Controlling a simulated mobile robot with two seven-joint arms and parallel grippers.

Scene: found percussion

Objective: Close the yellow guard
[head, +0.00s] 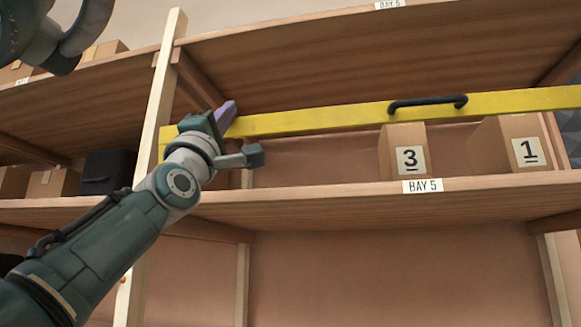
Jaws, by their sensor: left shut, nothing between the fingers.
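The yellow guard (320,119) is a long bar spanning the front of the bay labelled BAY 5, running slightly upward to the right. Its black handle (428,103) sits right of the middle. My left gripper (229,112) is shut and empty, its purple fingertips at the left part of the bar. The gripper and wrist hide part of the bar's left end; I cannot tell whether they touch it. My right gripper is not in view.
Boxes marked 3 (404,151) and 1 (519,144) stand on the bay's shelf (330,200) behind the bar. A pale upright post (160,90) stands beside my left wrist. A dark case (107,171) is in the bay to the left.

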